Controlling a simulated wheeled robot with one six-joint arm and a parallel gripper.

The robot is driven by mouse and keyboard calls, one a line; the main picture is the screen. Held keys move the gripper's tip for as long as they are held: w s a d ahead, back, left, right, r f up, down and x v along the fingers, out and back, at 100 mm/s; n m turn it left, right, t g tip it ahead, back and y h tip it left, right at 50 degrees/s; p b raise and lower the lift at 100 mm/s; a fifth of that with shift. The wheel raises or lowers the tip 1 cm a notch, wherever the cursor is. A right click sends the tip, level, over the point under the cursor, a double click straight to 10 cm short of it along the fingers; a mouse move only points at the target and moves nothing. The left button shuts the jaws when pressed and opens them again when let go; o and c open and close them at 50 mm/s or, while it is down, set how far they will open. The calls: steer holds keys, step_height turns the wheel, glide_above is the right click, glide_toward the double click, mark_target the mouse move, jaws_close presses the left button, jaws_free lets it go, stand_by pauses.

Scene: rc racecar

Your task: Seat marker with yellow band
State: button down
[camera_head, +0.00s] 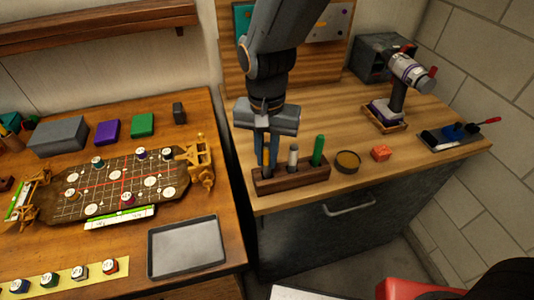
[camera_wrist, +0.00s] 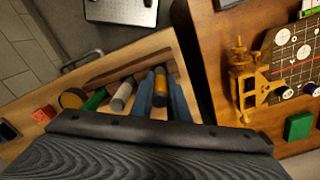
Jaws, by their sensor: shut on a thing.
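My gripper (camera_head: 267,165) points down over the left end of a dark wooden marker rack (camera_head: 312,177) on the wooden counter. In the wrist view, its blue fingers (camera_wrist: 161,100) are closed on a dark marker with a yellow-orange band (camera_wrist: 160,84). The marker is at the end of the rack; the fingers hide much of it in the head view. I cannot tell how deep it sits in a slot. A grey-white marker (camera_head: 293,157) and a green marker (camera_head: 318,150) stand upright in the rack, to the right of my gripper.
A round dark tin (camera_head: 347,161) and an orange-red block (camera_head: 381,153) lie right of the rack. A drill (camera_head: 400,85) stands farther back. A gap separates this counter from the left table with its game board (camera_head: 110,185) and grey tray (camera_head: 187,247).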

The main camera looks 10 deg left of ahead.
mark_target(267, 145)
steer(key=shift+f+b, duration=0.55)
steer(key=shift+f, duration=0.65)
steer(key=c, duration=1.6)
jaws_free()
steer(key=shift+c, duration=0.2)
steer(key=shift+r, duration=0.1)
steer(key=shift+r+b, duration=0.9)
steer(key=shift+r, duration=2.95)
